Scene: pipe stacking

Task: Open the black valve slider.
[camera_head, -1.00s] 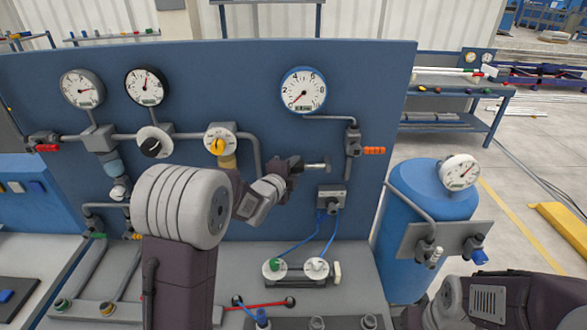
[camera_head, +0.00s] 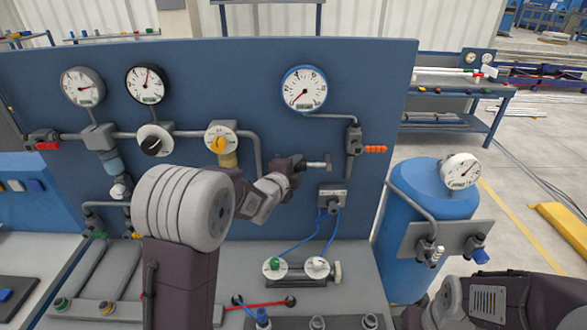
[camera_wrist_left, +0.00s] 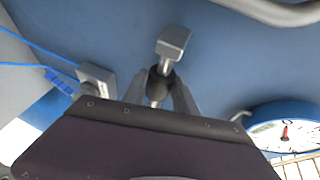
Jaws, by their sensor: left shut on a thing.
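The black valve slider shows in the left wrist view as a dark rounded knob (camera_wrist_left: 161,83) on a metal stem with a square grey end (camera_wrist_left: 174,41). My left gripper (camera_wrist_left: 160,92) is shut on the knob, with one grey finger on each side. In the head view my left gripper (camera_head: 291,172) is in front of the blue panel, and the metal stem (camera_head: 316,165) sticks out to its right. The knob is mostly hidden there by the fingers. My right arm shows at the lower right; its fingertips cannot be made out.
The blue panel (camera_head: 220,75) carries gauges, grey pipes and an orange-handled valve (camera_head: 375,149) to the right of the gripper. A small grey box (camera_head: 332,197) with blue hoses hangs just below. A blue tank (camera_head: 405,260) stands at the right.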

